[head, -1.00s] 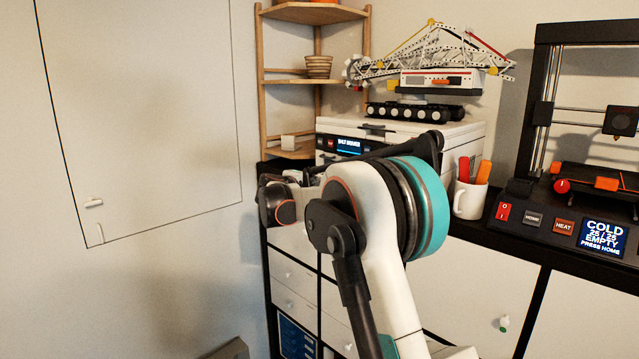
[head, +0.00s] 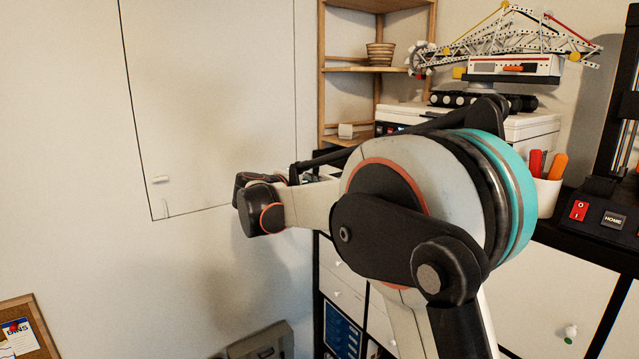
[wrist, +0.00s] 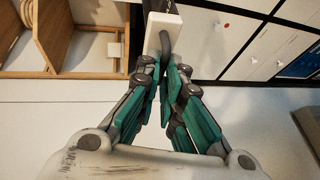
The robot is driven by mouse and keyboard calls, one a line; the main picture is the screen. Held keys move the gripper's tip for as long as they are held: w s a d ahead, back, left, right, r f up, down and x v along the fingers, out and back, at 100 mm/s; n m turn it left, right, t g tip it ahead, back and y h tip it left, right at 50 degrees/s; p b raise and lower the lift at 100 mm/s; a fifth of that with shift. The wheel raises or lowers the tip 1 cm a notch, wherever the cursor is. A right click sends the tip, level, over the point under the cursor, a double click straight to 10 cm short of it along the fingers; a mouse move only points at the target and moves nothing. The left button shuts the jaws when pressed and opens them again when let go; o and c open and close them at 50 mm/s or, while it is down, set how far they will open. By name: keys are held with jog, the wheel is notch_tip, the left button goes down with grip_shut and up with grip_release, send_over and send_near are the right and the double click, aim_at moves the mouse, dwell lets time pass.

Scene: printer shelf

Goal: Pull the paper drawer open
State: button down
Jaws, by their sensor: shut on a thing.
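The white printer (head: 535,125) stands on the black-topped cabinet, mostly hidden behind my arm in the head view. In the wrist view my gripper (wrist: 164,68) has its fingertips together at the dark curved handle (wrist: 166,42) of a white piece, which looks like the paper drawer (wrist: 160,25). It is shut on that handle. The white piece stands out over the cabinet's edge; how far it is out of the printer I cannot tell. In the head view my fingertips and the drawer are hidden behind my wrist and arm.
A crane model (head: 515,65) stands on the printer. A wooden corner shelf (head: 375,70) is behind it. White cabinet drawers (head: 345,295) lie below.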

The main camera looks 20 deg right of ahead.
jog(key=c, duration=2)
grip_release()
jog(key=v, duration=1.2)
jog(key=shift+f, duration=0.1)
